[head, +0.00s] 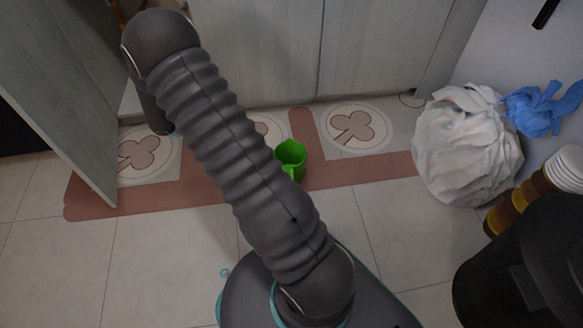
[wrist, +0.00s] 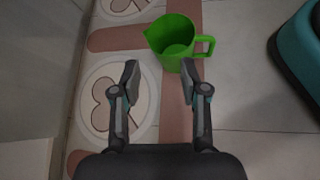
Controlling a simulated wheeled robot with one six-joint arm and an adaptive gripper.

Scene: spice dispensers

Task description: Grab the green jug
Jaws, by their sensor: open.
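A green jug (head: 291,159) stands on the patterned floor mat, just right of my arm in the head view. In the wrist view the green jug (wrist: 173,42) shows its open top, with its spout to the left and its handle to the right. My gripper (wrist: 159,72) is open, and its two fingertips point toward the jug. The fingertips appear at the jug's near edge, with nothing between them but mat and part of the jug's lower side. I cannot tell whether they touch it. The fingers are hidden in the head view.
The mat (head: 345,172) lies along grey cabinets (head: 365,45). An open cabinet door (head: 60,95) stands at the left. Tiled floor in front is clear.

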